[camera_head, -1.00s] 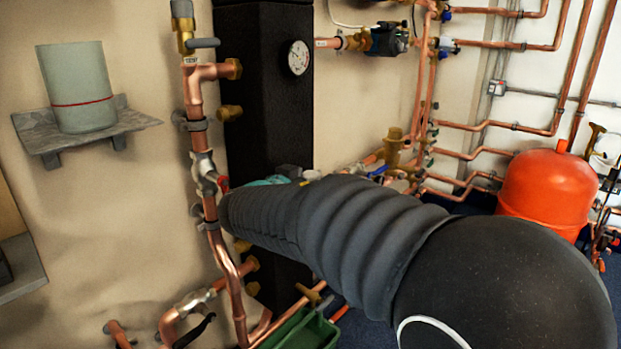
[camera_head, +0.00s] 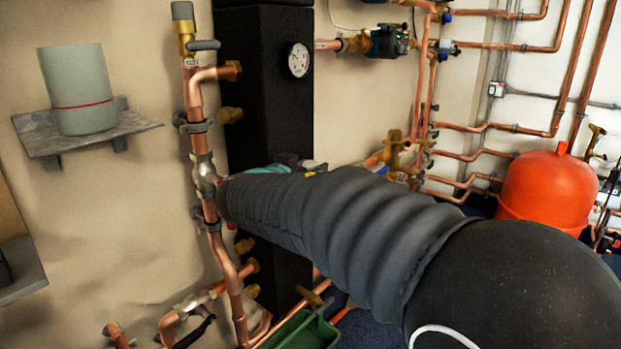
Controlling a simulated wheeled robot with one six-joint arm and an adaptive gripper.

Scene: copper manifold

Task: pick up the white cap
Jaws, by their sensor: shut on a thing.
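My arm in its ribbed black sleeve (camera_head: 340,215) reaches from the lower right towards the copper pipes at the left. My gripper's fingers do not show; the arm hides what lies behind it. Small teal and pale grey parts (camera_head: 313,165) peek over the sleeve's top edge. I cannot tell whether they belong to my gripper or to something it holds. I cannot make out the white cap anywhere.
A vertical copper pipe (camera_head: 195,95) with valves stands beside a black column (camera_head: 262,100) with a gauge (camera_head: 299,58). A pale cylinder (camera_head: 78,85) stands on a wall shelf (camera_head: 140,124). A red tank (camera_head: 548,190) is at right, a green container (camera_head: 303,331) below.

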